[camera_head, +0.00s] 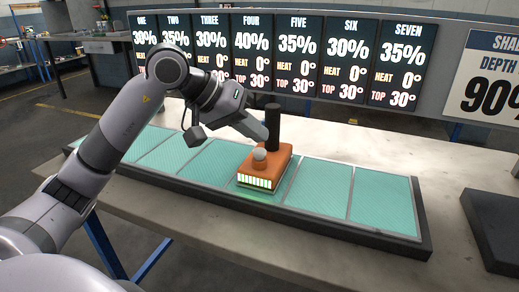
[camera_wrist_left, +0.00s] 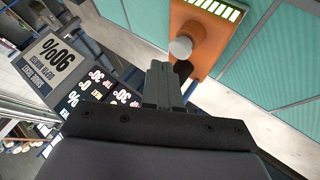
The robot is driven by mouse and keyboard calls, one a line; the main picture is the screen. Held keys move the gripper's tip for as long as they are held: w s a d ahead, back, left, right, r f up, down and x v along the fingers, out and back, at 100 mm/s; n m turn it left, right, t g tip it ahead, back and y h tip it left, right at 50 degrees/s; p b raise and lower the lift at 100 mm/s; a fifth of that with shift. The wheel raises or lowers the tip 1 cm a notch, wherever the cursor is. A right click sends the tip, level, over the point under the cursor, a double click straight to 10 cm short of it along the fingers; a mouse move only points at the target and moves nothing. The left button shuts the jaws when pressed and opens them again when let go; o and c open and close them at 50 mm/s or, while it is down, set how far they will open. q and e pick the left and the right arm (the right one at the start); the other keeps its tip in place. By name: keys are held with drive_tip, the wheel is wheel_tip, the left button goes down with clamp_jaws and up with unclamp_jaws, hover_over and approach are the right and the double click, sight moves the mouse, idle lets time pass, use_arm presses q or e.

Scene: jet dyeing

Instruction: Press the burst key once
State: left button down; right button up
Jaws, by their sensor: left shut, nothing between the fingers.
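An orange box (camera_head: 268,168) with a lit green bar (camera_head: 255,182) on its front sits on the middle teal panel. A pale grey round key (camera_head: 259,154) and a tall black post (camera_head: 272,127) stand on its top. My left gripper (camera_head: 262,133) is shut and empty, its fingertips just above the key, beside the post. In the left wrist view the shut fingers (camera_wrist_left: 160,66) point toward the box (camera_wrist_left: 203,33), with the grey key (camera_wrist_left: 180,46) just beyond the tips. The fingers partly hide the post there. I cannot tell whether the tips touch the key. My right gripper is out of view.
The long dark-framed tray (camera_head: 425,240) holds a row of teal panels across the pale table (camera_head: 450,160). Display boards (camera_head: 300,60) numbered one to seven stand behind, with a 90% sign (camera_head: 490,85) at right. A dark block (camera_head: 495,225) lies at the right edge.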

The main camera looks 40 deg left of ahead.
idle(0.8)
use_arm(q)
drive_tip(key=shift+f, duration=0.1)
drive_tip(key=shift+f+b, duration=0.35)
drive_tip(key=shift+b, duration=0.2)
drive_tip(key=shift+f+b, duration=0.55)
drive_tip(key=shift+f, duration=0.05)
idle(0.5)
drive_tip(key=shift+r, duration=0.15)
drive_tip(key=shift+r+p, duration=0.75)
drive_tip(key=shift+r, duration=0.1)
